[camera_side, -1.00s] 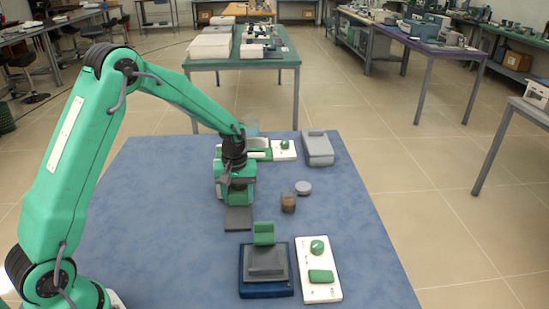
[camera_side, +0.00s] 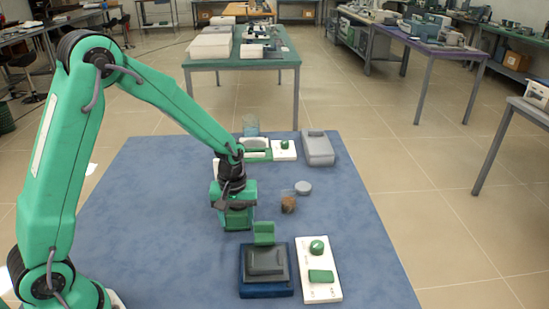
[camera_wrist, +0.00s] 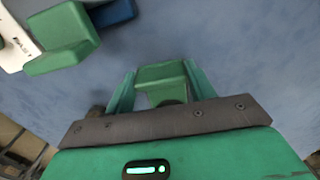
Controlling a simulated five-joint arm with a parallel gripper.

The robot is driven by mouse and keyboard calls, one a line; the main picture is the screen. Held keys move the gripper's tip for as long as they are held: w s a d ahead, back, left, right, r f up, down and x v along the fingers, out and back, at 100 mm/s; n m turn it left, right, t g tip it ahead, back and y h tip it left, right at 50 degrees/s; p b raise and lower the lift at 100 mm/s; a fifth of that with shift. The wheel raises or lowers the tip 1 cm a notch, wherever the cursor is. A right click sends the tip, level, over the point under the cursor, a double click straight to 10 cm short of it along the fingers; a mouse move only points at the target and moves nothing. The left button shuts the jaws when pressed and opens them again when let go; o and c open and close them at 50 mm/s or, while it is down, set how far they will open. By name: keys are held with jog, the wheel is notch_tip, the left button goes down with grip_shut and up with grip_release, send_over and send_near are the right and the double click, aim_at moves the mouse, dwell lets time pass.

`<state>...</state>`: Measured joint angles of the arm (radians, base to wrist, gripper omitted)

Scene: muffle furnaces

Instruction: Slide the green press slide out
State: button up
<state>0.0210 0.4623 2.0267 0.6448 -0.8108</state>
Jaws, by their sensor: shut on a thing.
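My gripper (camera_side: 237,221) is low over the blue table, left of the front device. In the wrist view, my gripper (camera_wrist: 160,85) has its two green fingers on either side of a green block (camera_wrist: 161,72), which I take to be the press slide. It is shut on this block. A dark part shows just below the block, mostly hidden by my gripper. In the side view, my gripper hides most of what it holds. How far the slide is out of its press cannot be told.
A blue-based device (camera_side: 265,290) with a grey top and green stepped block (camera_side: 264,232) stands at front, beside a white panel (camera_side: 319,270). A small brown jar (camera_side: 288,204) and a grey disc (camera_side: 303,188) lie right of my gripper. A grey box (camera_side: 318,148) stands behind.

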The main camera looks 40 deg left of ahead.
jog(key=shift+s+d, duration=0.2)
jog(key=o, duration=1.4)
jog(key=shift+a, duration=0.1)
notch_tip(320, 180, up, 7)
jog(key=shift+r, duration=0.4)
jog(key=shift+r, duration=0.1)
